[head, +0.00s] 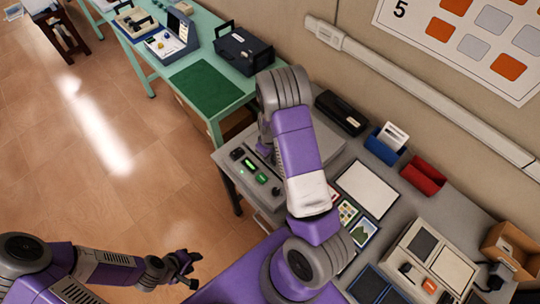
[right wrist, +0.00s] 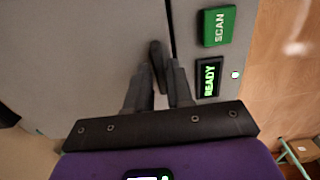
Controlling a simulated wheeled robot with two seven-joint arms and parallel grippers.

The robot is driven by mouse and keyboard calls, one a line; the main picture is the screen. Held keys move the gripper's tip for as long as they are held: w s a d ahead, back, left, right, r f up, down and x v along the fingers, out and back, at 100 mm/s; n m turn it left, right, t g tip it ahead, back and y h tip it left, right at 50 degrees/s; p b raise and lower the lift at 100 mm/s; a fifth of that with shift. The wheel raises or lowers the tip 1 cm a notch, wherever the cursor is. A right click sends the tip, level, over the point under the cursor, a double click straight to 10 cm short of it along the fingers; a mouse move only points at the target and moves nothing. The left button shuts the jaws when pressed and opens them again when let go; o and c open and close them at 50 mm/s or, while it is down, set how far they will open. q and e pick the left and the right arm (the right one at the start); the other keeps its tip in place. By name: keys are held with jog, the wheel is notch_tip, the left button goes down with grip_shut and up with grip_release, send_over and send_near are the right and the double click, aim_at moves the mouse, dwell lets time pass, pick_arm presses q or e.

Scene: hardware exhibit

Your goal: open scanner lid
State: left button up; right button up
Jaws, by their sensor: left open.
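The grey scanner (head: 328,140) stands on the desk, largely behind my right arm. Its lid (right wrist: 75,50) looks flat and closed, with a seam beside the control strip. The strip has a green SCAN button (right wrist: 218,26) and a lit READY display (right wrist: 209,77). A dark handle (right wrist: 157,62) stands at the lid's edge. My right gripper (right wrist: 158,80) has its fingers on either side of this handle; whether they press on it is unclear. In the head view its fingers are mostly hidden. My left gripper (head: 190,268) is open and empty over the floor, away from the scanner.
A white sheet (head: 366,188), picture cards (head: 362,234), a blue holder (head: 386,143) and a red holder (head: 423,178) lie right of the scanner. A black device (head: 340,112) sits behind it. A green table (head: 201,88) stands at upper left.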

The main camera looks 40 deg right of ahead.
grip_shut()
dwell(1.1)
